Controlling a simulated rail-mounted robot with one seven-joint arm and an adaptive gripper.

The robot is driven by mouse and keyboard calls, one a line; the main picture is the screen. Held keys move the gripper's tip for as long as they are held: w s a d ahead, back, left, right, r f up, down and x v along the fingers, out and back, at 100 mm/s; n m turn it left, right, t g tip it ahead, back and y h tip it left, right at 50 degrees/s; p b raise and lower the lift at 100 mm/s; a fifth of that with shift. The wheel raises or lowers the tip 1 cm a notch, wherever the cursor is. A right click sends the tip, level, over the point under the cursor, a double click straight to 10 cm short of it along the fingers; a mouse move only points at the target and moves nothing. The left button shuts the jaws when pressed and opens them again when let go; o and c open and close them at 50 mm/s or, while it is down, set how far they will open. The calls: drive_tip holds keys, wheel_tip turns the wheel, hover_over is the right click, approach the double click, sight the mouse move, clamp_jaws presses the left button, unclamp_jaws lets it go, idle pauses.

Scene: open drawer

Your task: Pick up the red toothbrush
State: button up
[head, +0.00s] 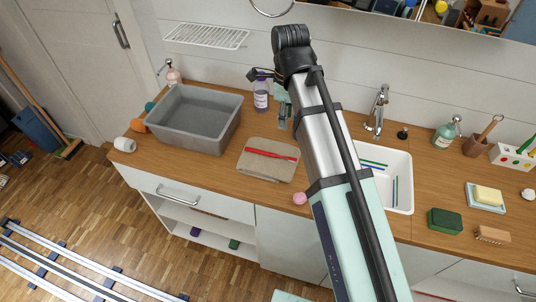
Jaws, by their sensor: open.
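The red toothbrush (272,155) lies lengthwise across a folded beige cloth (262,172) on the wooden counter, between the grey basin and the sink. My gripper (284,126) is open and points down, just behind the cloth and slightly right of the toothbrush's middle in the picture. It is apart from the toothbrush and appears empty. My forearm crosses the picture on the right and covers part of the sink.
A grey basin (184,121) stands left of the cloth, with a purple bottle (261,96) behind. The white sink (402,165) holds blue and green sticks. A pink ball (300,198) lies near the front edge. A green sponge (444,221) is farther right.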

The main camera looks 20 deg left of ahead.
sight(282, 156)
drive_tip(key=shift+f+p, duration=2.45)
drive_tip(key=shift+f, duration=5.9)
clamp_jaws()
